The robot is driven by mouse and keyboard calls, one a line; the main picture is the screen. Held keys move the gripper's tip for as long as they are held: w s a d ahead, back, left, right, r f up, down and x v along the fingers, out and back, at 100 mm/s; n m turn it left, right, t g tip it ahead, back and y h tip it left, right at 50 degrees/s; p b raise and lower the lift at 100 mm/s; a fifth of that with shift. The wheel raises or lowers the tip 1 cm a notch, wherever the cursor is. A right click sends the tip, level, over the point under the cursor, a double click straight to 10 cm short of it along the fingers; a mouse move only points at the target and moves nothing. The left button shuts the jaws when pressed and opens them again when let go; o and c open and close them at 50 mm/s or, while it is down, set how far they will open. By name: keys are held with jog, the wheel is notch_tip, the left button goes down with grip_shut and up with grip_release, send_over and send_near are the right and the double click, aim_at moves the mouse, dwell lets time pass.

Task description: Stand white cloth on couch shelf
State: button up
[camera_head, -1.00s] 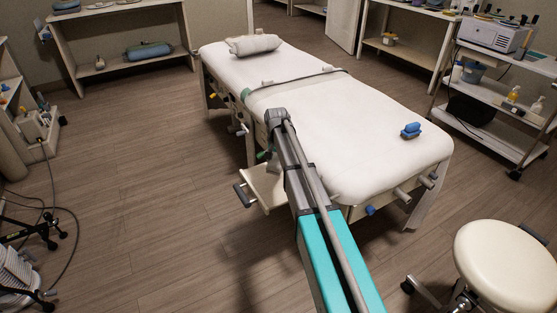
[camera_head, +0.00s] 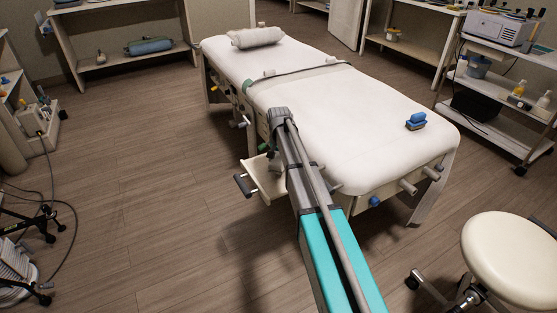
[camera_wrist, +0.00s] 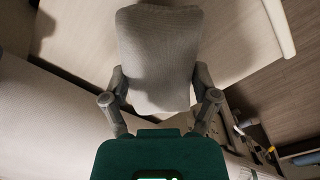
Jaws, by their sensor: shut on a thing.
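In the wrist view a pale grey-white padded cloth (camera_wrist: 160,45) sits between the two fingers of my gripper (camera_wrist: 160,82), which is shut on it. The cloth is upright in that picture and casts a shadow on the pale surface behind it. The couch shelf (camera_head: 264,184) is a small pale ledge low on the left side of the white couch (camera_head: 355,130). In the wrist view a pale surface with a rounded raised rim (camera_wrist: 275,25), apparently this shelf, lies behind the cloth. I cannot tell whether they touch. In the head view my arm hides most of the gripper and cloth.
A blue brush (camera_head: 415,121) and a rolled towel (camera_head: 255,38) lie on the couch top. Knobs and handles stick out of its near side. A round cream stool (camera_head: 512,258) stands at the lower right.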

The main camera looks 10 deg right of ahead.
jog(key=shift+f+b, duration=0.3)
jog(key=shift+f, duration=0.2)
jog(key=shift+f+b, duration=0.6)
jog(key=shift+f, duration=0.05)
dwell(1.8)
jog(key=o, duration=0.9)
jog(key=shift+c, duration=0.2)
jog(key=shift+r+p, duration=0.45)
jog(key=shift+r+p, duration=3.5)
jog(key=shift+r, duration=0.1)
